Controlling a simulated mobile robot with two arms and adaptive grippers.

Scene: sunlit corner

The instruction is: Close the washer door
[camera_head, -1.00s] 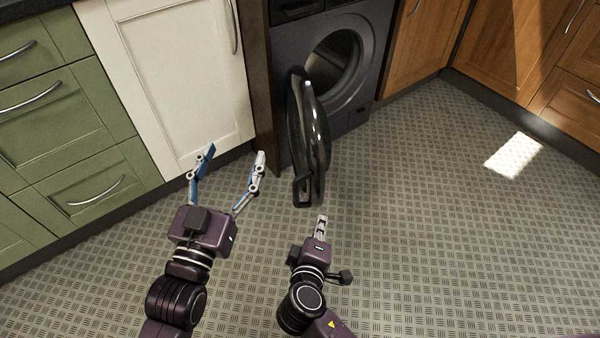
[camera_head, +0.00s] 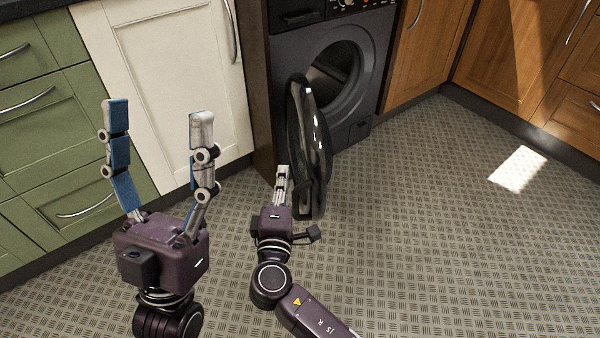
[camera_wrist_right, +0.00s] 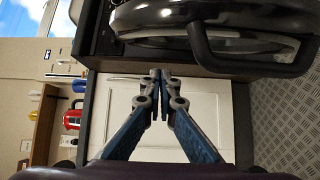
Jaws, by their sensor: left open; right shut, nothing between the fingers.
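The washer (camera_head: 345,110) is dark grey, with its round opening exposed. Its black, glossy round door (camera_head: 313,150) stands swung wide open toward the left, seen nearly edge-on. My right gripper (camera_head: 283,170) is shut and empty, just left of the door's near lower part. In the right wrist view, its fingertips (camera_wrist_right: 160,75) meet below the door (camera_wrist_right: 190,20), whose dark handle (camera_wrist_right: 245,60) is to their right; I cannot tell whether they touch the door. My left gripper (camera_head: 158,110) is open and empty, raised in front of the white cabinet.
A white cabinet (camera_head: 160,70) and green drawers (camera_head: 50,130) line the left side. Wooden cabinets (camera_head: 425,50) stand right of the washer. The patterned floor (camera_head: 430,220) in front and to the right is clear.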

